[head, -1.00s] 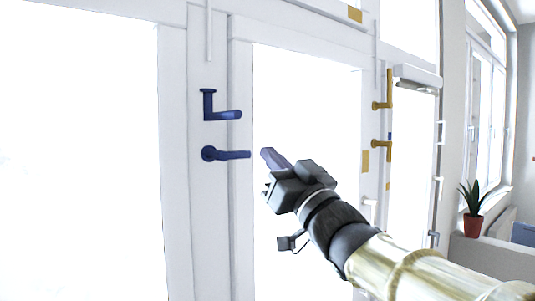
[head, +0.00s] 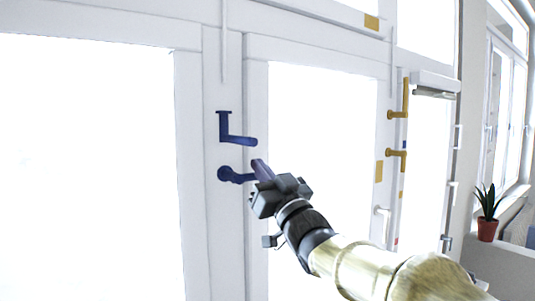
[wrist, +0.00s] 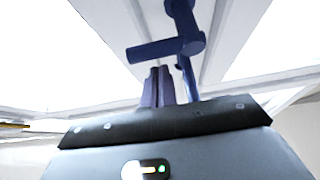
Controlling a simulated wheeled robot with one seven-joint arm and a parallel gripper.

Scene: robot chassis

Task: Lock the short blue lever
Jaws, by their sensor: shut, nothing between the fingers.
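Two blue levers are on the white frame post. The lower, shorter one (head: 232,175) has a round base and a handle pointing right. The upper one (head: 233,138) has a vertical stem and a handle pointing right. My gripper (head: 261,170) is shut and empty, at the right end of the lower lever's handle and partly covering it. I cannot tell whether they touch. In the wrist view, the gripper's fingers (wrist: 159,86) are together, with blue lever parts (wrist: 165,49) just beyond them.
Two yellow levers (head: 397,115) are on another post to the right. A white handle (head: 382,212) is below them. A potted plant (head: 487,228) stands on a ledge at the far right. Large bright glass panes lie on either side of the blue levers' post.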

